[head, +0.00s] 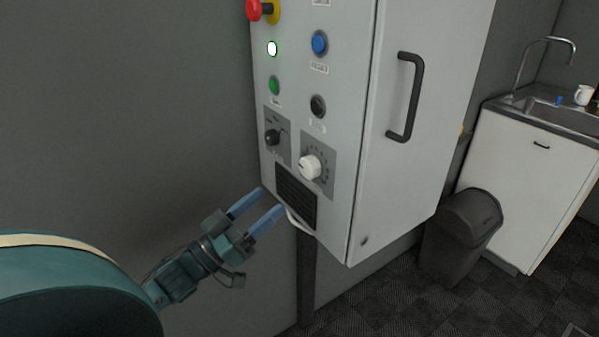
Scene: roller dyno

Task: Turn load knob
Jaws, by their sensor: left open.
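A white round knob (311,167) with a dial scale sits on a grey plate at the lower right of the control cabinet's (345,110) front panel. A smaller black knob (272,137) on another grey plate sits to its left. The labels are too small to read, so I cannot tell which one is the load knob. My left gripper (262,204) is open with two blue fingers apart and nothing between them. It is below and to the left of the white knob, near the vent, apart from both knobs. My right gripper is not in view.
Above the knobs are a red emergency button (254,9), a lit white lamp (272,48), and blue (319,43), green (274,86) and black (317,106) buttons. A dark vent (296,198) lies below. A black handle (406,97) juts from the cabinet's side. A bin (460,235) and sink unit (535,170) stand right.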

